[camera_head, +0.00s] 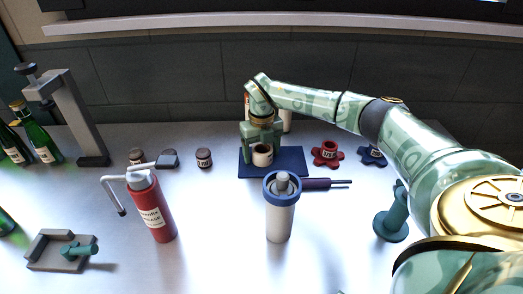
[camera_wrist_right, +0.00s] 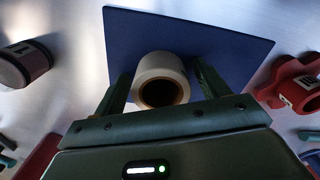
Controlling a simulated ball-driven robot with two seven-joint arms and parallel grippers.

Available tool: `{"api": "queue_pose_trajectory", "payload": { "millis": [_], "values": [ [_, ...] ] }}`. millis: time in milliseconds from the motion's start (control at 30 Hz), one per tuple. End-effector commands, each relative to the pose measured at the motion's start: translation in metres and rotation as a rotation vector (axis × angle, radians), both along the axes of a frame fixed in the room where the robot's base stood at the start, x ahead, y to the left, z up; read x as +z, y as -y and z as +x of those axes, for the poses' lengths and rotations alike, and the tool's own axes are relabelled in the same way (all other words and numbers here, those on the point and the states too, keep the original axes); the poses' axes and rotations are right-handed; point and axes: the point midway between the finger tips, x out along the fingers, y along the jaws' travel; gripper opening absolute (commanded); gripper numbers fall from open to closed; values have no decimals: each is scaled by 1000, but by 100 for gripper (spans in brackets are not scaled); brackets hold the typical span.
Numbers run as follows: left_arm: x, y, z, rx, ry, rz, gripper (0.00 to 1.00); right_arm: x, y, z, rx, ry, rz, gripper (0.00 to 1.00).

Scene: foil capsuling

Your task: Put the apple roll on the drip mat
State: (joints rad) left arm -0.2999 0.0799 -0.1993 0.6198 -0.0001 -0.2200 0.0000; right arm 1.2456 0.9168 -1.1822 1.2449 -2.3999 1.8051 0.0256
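The drip mat (camera_head: 289,169) is a flat dark blue rectangle at the middle back of the table; it also fills the upper middle of the right wrist view (camera_wrist_right: 235,40). A short, pale, hollow roll (camera_head: 263,155) stands on it, dark inside; no apple label shows. My right gripper (camera_head: 262,144) is low over the mat, its two fingers on either side of the roll. In the wrist view the roll (camera_wrist_right: 160,68) sits between the fingers (camera_wrist_right: 163,75), with a gap visible on the right side. My left gripper is not in view.
A white cylinder with a blue collar (camera_head: 279,218) stands in front of the mat, near a purple-handled tool (camera_head: 318,183). A red bottle (camera_head: 152,212) stands left. Red (camera_head: 326,152) and blue (camera_head: 371,155) star-shaped pieces are right. Small dark-topped jars (camera_head: 204,158) are left of the mat.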

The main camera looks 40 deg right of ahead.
Motion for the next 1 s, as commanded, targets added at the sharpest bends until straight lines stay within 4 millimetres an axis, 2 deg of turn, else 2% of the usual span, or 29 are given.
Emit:
{"api": "queue_pose_trajectory", "payload": {
  "millis": [233, 300, 367, 700, 833, 1000],
  "values": [
    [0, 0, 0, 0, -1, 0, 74, 1, 0, 0, 0, 1, 0, 74],
    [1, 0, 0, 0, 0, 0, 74, 7, 0, 1, 1, 3, 0, 74],
    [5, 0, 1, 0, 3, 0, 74, 16, 0, 1, 0, 5, -1, 74],
    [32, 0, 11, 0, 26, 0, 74, 96, 0, 1, -1, 7, -1, 74],
    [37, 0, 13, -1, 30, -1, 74, 115, 0, 1, 0, 4, 0, 74],
    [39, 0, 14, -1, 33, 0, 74, 124, 0, 0, 1, 2, 0, 74]
  ]
}}
